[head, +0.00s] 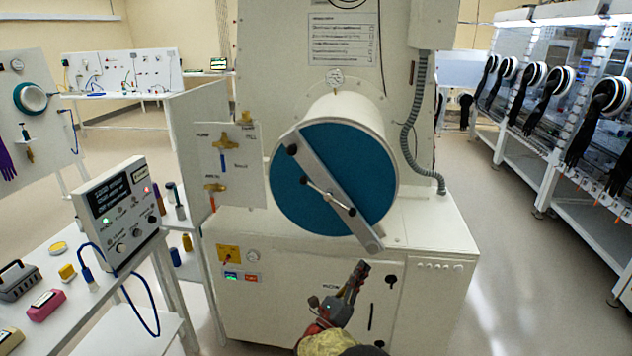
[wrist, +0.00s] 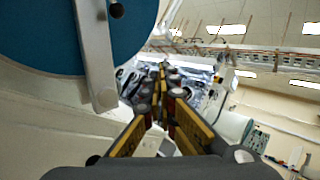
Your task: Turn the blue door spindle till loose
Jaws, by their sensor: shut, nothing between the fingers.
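The blue round door (head: 345,170) closes the end of a white cylindrical chamber in the head view. A grey bar (head: 312,165) crosses it diagonally from upper left to lower right. The spindle (head: 328,197), a thin rod handle with dark knobs at its ends, sits at the middle of the bar. My gripper (head: 361,270) is below the door, apart from it, shut and empty. In the wrist view the fingers (wrist: 162,92) are together, with the blue door (wrist: 45,35) and the bar's end (wrist: 100,75) at upper left. The spindle's centre is not clearly shown there.
A white cabinet (head: 240,310) stands under the chamber. A side panel with brass valves (head: 245,118) is left of the door, and a grey hose (head: 405,130) is at its right. A control box (head: 118,212) stands on the left bench. Floor (head: 510,290) is clear at right.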

